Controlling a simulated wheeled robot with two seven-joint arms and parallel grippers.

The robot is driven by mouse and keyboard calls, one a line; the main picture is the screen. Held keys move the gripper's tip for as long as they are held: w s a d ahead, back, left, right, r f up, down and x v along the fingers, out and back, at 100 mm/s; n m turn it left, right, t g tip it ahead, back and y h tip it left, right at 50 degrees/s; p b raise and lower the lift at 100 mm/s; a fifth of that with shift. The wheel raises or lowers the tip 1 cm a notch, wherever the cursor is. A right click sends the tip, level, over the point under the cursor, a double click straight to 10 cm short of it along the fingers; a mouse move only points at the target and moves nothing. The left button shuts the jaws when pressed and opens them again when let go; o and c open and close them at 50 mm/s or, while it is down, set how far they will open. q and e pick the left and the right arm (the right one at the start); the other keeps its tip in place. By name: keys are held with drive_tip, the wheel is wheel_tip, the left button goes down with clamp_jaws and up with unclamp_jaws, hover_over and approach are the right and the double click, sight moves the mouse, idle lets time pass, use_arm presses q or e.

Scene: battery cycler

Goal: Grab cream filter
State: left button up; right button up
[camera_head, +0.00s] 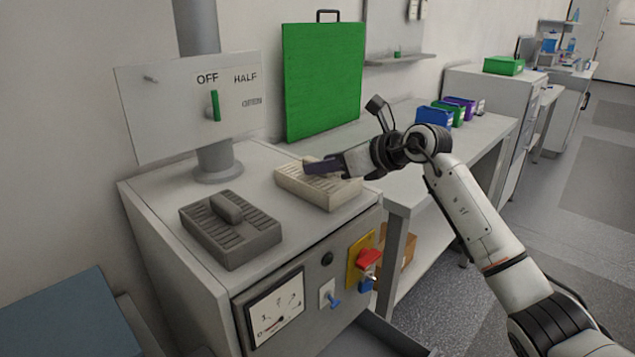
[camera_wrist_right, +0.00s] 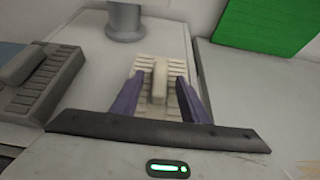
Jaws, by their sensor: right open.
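The cream filter (camera_head: 318,187) is a slatted block with a raised handle, lying on top of the white cabinet. In the right wrist view the cream filter (camera_wrist_right: 141,70) shows its handle (camera_wrist_right: 159,82) between the two purple fingers. My right gripper (camera_head: 312,166) reaches over the filter from the right; in the wrist view the right gripper (camera_wrist_right: 157,92) is open, its fingers on either side of the handle with gaps visible. Whether the fingers touch the filter I cannot tell. A grey filter (camera_head: 230,228) of similar shape lies to the left. My left gripper is not in view.
The cabinet (camera_head: 150,205) has a post with an OFF/HALF sign panel (camera_head: 178,110) behind the filters. Its front carries a gauge (camera_head: 276,312) and a red switch (camera_head: 368,257). A green board (camera_head: 322,80) stands behind on the bench.

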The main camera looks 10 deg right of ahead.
clamp_jaws()
drive_tip(key=shift+r, duration=0.1)
